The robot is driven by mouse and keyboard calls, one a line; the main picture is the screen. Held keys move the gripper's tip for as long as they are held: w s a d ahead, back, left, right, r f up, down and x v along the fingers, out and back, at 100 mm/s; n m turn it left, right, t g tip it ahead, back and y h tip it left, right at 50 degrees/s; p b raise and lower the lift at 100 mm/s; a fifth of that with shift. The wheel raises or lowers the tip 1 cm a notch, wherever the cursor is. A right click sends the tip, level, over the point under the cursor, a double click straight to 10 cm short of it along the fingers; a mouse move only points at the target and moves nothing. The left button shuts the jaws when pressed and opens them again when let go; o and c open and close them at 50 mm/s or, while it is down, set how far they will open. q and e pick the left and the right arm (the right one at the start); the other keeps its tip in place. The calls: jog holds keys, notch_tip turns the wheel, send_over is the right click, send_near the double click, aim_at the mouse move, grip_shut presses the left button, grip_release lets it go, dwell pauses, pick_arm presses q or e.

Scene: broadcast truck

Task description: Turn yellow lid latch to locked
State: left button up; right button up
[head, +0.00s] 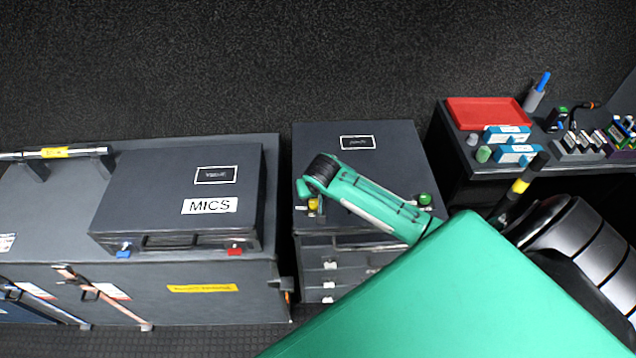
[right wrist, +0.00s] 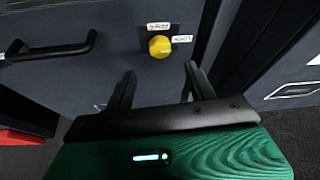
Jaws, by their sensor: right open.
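The yellow lid latch (head: 313,205) is a small round knob on the front left of a dark case (head: 385,150). I cannot tell which way the latch is turned. My right gripper (right wrist: 160,85) is open and empty, its two dark fingers pointing at the latch, one to each side and short of it. My left gripper is not in view.
The same case has a green latch (head: 424,199) at front right and stands on a drawer unit (head: 318,265). Left is a MICS case (head: 150,190) with a blue latch (head: 124,250) and a red latch (head: 235,250). A red tray (head: 487,112) lies on the right desk.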

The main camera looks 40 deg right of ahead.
jog(key=shift+b+v, duration=0.45)
jog(key=shift+v, duration=2.3)
jog(key=s+a+n+y, duration=0.1)
jog(key=s+a+n, duration=0.3)
jog(key=s, duration=0.9)
jog(key=s+a+n+y, duration=0.1)
jog(key=s+a+n, duration=0.2)
jog(key=s+a, duration=0.7)
jog(key=s+d+f+g+b, duration=0.1)
jog(key=s+d+f, duration=0.1)
jog(key=f, duration=1.5)
jog(key=s+d+f+g+b, duration=0.1)
jog(key=f, duration=1.5)
jog(key=s+d+f+b, duration=0.1)
jog(key=s+f, duration=0.8)
jog(key=f, duration=0.2)
jog(key=s+d+f+g+b, duration=0.1)
jog(key=s+d+f, duration=0.1)
jog(key=s+f, duration=0.8)
jog(key=shift+s+d+f, duration=0.25)
jog(key=shift+s+f, duration=0.05)
jog(key=shift+f, duration=0.3)
